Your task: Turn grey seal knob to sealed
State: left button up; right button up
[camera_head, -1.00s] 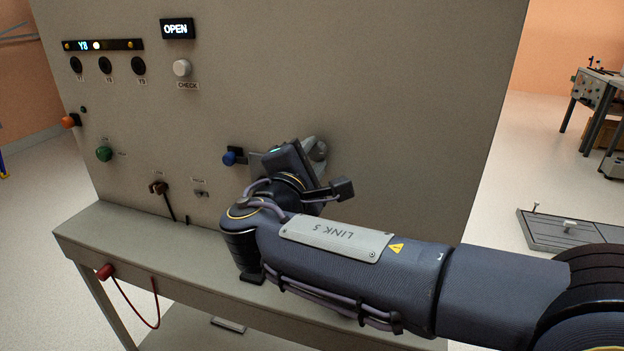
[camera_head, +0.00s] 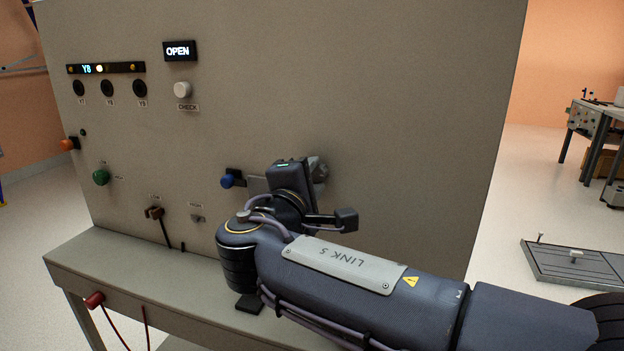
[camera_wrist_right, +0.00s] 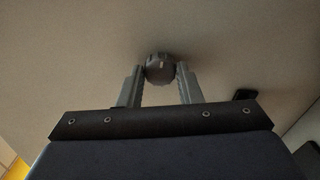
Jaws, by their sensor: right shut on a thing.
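The grey seal knob (camera_wrist_right: 160,67) sticks out from the panel in the right wrist view, between the two fingers of my right gripper (camera_wrist_right: 161,74). The fingers touch it from both sides and are shut on it. In the head view the knob (camera_head: 319,168) shows only in part behind my right wrist, and its marking cannot be read. My right gripper (camera_head: 304,176) is mostly hidden there by its own housing. A lit display (camera_head: 180,51) at the top of the panel reads OPEN. My left gripper is not in view.
The upright panel (camera_head: 400,100) also carries a blue knob (camera_head: 228,181) just left of my right wrist, a green knob (camera_head: 101,177), an orange knob (camera_head: 68,144) and a white CHECK button (camera_head: 182,89). A ledge (camera_head: 110,250) runs below. The panel's right side is clear.

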jog(key=o, duration=1)
jog(key=v, duration=0.7)
jog(key=shift+s+a, duration=0.1)
jog(key=shift+s, duration=0.25)
jog(key=shift+s, duration=0.1)
